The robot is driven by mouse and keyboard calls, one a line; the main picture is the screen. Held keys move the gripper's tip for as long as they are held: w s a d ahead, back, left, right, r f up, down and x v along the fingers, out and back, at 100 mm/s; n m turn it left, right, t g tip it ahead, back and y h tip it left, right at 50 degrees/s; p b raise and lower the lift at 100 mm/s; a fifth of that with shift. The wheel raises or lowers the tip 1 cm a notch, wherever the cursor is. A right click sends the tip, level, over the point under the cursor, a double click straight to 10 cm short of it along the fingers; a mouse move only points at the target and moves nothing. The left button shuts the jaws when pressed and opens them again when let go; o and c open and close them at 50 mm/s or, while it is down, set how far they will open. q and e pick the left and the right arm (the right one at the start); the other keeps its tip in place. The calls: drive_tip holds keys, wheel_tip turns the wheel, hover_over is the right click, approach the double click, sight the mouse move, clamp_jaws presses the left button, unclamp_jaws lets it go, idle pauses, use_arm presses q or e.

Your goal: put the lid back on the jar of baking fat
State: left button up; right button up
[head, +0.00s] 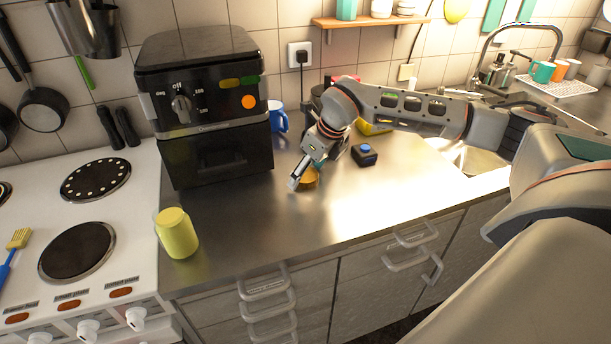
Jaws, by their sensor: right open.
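The jar of baking fat (178,236), a pale yellow jar, stands upright at the front left of the steel worktop, beside the cooker. No separate lid shows on its top. A small round orange-gold thing (311,179), which looks like the lid, lies on the worktop right of the air fryer. My right gripper (299,176) is open and points down at this orange thing, partly covering it. I cannot tell whether the fingers touch it. My left gripper is not in view.
A black air fryer (205,105) stands behind the jar. A blue mug (279,119) and a small dark box with a blue top (365,154) stand near my right gripper. The worktop (255,225) between jar and gripper is clear. The hob (78,250) is at left.

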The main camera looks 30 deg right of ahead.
sight(307, 175)
drive_tip(key=c, duration=0.9)
drive_tip(key=shift+r, duration=0.1)
wheel_tip(307, 175, up, 20)
idle(0.5)
